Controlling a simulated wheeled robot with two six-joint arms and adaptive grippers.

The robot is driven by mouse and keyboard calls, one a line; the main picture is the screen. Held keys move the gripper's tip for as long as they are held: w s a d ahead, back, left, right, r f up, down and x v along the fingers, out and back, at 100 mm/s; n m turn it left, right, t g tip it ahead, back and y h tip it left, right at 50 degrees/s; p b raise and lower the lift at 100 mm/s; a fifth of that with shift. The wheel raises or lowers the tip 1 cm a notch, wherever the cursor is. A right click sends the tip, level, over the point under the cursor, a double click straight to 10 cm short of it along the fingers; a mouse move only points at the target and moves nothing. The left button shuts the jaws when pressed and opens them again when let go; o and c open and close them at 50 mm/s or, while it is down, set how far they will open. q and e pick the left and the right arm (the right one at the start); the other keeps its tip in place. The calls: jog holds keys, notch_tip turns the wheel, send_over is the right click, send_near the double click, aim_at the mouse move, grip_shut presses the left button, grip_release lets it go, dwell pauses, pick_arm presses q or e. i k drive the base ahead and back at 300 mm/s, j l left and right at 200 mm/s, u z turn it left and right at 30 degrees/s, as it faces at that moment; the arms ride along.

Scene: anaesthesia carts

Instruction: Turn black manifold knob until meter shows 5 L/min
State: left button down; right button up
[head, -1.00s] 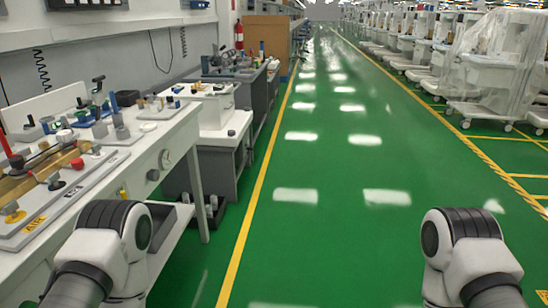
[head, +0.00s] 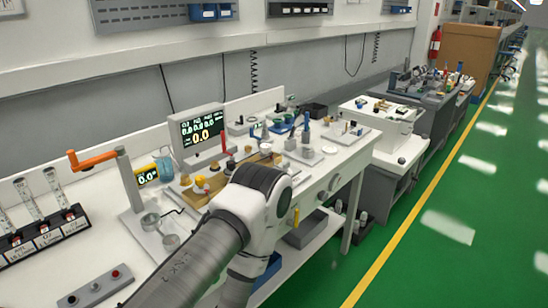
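A black display (head: 201,131) behind the board shows a large 0.0 under several small readings. A smaller meter (head: 147,176) to its left also reads about 0.0. One of my arms crosses the lower middle of the head view. Neither gripper is in view.
On the left of the bench stand an orange-handled stand (head: 128,180), a rack of glass tubes (head: 45,235) and a grey button box (head: 95,290). A white cart (head: 390,125) stands beyond the bench. The green floor (head: 440,240) at right is clear.

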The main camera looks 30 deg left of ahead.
aim_at(231, 165)
jog(key=u, duration=1.2)
